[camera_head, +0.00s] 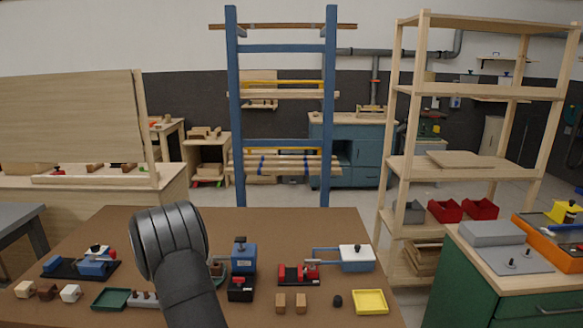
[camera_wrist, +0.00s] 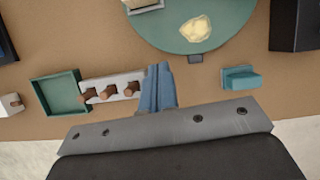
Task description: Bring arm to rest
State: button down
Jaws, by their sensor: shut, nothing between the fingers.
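My gripper (camera_wrist: 158,72) shows in the wrist view as two blue fingers pressed together, with nothing between them. It points down over the brown table (camera_head: 330,228). The fingertips appear beside the right end of a pale rack (camera_wrist: 126,83) with brown pegs. I cannot tell how high above the table they are. In the head view my dark arm rises at the front of the table and hides the gripper.
Near the fingers are a green tray (camera_wrist: 58,92), a teal block (camera_wrist: 240,79) and a round green plate (camera_wrist: 226,14) bearing a pale lump (camera_wrist: 196,29). A blue-and-black device (camera_head: 243,262), a red clamp (camera_head: 296,274) and a yellow tray (camera_head: 370,302) stand right of my arm.

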jog(key=w+v, duration=0.1)
jog(key=v, duration=0.4)
jog(key=shift+m, duration=0.4)
jog(key=x, duration=0.7)
jog(key=shift+w+d+f, duration=0.15)
jog(key=shift+w+d, duration=0.1)
jog(key=c, duration=2.1)
grip_release()
